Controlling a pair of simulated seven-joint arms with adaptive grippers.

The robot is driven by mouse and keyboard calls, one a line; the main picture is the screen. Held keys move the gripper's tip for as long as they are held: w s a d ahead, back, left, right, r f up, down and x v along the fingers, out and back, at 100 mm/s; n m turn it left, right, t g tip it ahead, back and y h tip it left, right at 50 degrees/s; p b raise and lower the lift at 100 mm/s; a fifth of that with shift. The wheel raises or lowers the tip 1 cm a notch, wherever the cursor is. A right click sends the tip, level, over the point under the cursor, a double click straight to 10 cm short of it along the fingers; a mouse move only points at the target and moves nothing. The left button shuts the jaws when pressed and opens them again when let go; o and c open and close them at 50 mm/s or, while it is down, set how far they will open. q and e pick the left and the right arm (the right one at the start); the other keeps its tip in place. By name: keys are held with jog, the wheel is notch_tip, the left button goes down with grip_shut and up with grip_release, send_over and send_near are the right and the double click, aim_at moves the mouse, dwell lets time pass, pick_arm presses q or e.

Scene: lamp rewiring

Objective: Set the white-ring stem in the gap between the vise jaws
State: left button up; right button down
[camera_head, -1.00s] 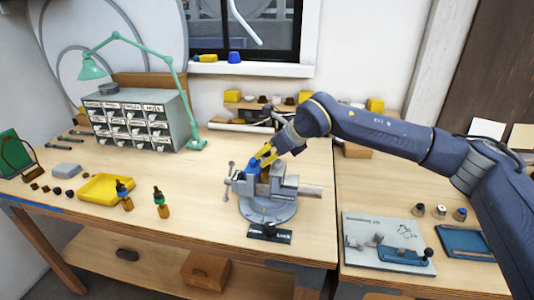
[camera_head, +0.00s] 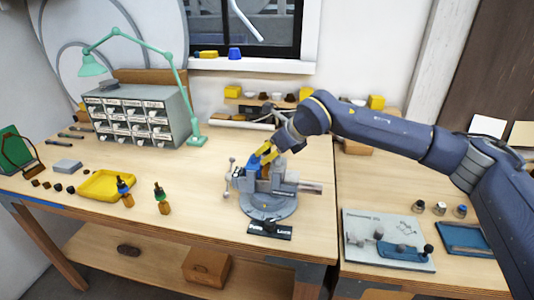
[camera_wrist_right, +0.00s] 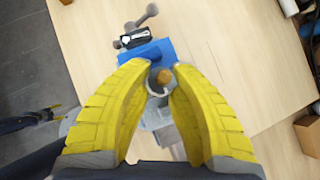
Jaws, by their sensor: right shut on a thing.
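The grey vise (camera_head: 268,204) stands near the front of the bench, with a blue jaw pad (camera_head: 253,165). My right gripper (camera_head: 266,158) is at the vise jaws, coming from above. In the right wrist view its two yellow fingers (camera_wrist_right: 160,88) are shut on the white-ring stem (camera_wrist_right: 163,77), seen end-on as a pale ring with a tan centre. The stem is right beside the blue jaw pad (camera_wrist_right: 147,54). Its lower part is hidden, so I cannot tell how deep it sits between the jaws. My left gripper is not in view.
A drawer cabinet (camera_head: 138,117) and a green lamp (camera_head: 93,66) stand behind. A pale board (camera_head: 388,240) lies to the right. The bench between tray and vise is mostly clear.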

jog(key=shift+s+d+f, duration=0.1)
jog(key=shift+f, duration=0.25)
jog(key=c, duration=1.3)
grip_release()
jog(key=shift+o, duration=0.7)
jog(key=shift+d, duration=0.1)
jog(key=shift+d+r, duration=0.2)
jog(key=shift+r, duration=0.05)
jog(key=v, duration=1.1)
jog(key=shift+s+a+r, duration=0.2)
jog(key=shift+r, duration=0.2)
jog(key=shift+r, duration=0.1)
jog(key=w+a+r+v, duration=0.1)
jog(key=v, duration=0.7)
jog(key=shift+r, duration=0.2)
